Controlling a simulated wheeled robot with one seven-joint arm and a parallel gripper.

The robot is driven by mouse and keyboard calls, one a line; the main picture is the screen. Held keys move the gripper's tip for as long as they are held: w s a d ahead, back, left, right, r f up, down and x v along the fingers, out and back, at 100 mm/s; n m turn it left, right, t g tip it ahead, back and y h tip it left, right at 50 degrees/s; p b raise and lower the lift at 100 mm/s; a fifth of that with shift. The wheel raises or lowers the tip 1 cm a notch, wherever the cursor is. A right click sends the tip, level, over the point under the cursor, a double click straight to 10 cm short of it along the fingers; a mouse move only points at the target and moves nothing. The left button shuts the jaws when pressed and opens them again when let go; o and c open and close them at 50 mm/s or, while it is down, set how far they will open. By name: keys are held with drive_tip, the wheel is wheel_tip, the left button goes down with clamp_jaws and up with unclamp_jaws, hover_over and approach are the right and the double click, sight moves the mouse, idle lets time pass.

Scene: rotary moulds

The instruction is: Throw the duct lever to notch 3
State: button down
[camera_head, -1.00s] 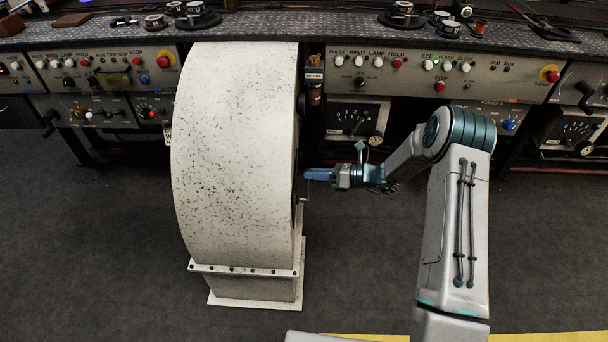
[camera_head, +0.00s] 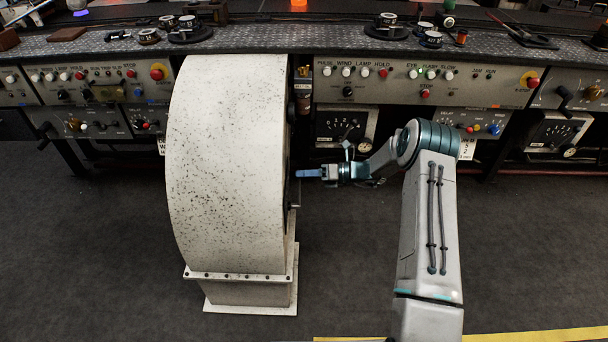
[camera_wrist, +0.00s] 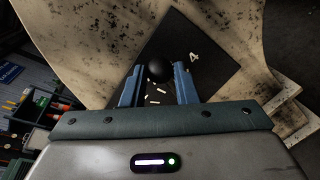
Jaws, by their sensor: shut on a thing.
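The lever's black ball knob (camera_wrist: 151,70) shows between the two blue fingers of my gripper (camera_wrist: 159,72) in the wrist view. The gripper is shut on it. Behind it is a black notch plate (camera_wrist: 212,58) with several pale tick marks and a white numeral 4 to the right of the knob. The other numerals are hidden or unreadable. In the head view my gripper (camera_head: 307,173) points left at the right side of a large speckled cream duct housing (camera_head: 225,165). The knob and plate are not discernible there, so I cannot tell the lever's notch.
A long control bench with a right panel (camera_head: 430,82) and a left panel (camera_head: 100,85) runs behind the housing. A dial gauge (camera_head: 341,125) hangs under it, close behind my gripper. The grey floor (camera_head: 540,240) to the right is clear.

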drive_tip(key=c, duration=1.1)
unclamp_jaws()
drive_tip(key=shift+c, duration=0.2)
drive_tip(key=p+v, duration=0.1)
drive_tip(key=v, duration=1.3)
drive_tip(key=shift+f, duration=0.1)
drive_tip(key=s+a+r+n+g+h+p, duration=0.2)
drive_tip(key=s+r+n+h+p, duration=0.2)
drive_tip(key=s+r+n, duration=0.5)
drive_tip(key=s+a+r+n+g+h+p, duration=0.2)
drive_tip(key=s+a+r+n+h+p, duration=0.15)
drive_tip(key=r, duration=1.05)
drive_tip(key=s+d+r+n+t+h+p, duration=0.2)
drive_tip(key=s+r+n+h+p, duration=0.2)
drive_tip(key=s+r+n, duration=0.4)
drive_tip(key=s+d+r+n+t+h+p, duration=0.2)
drive_tip(key=s+r+n, duration=0.6)
drive_tip(key=s, duration=0.6)
drive_tip(key=d+h+p, duration=0.1)
drive_tip(key=h+p, duration=0.1)
drive_tip(key=p, duration=0.1)
drive_tip(key=shift+r+t, duration=0.15)
drive_tip(key=shift+t, duration=0.15)
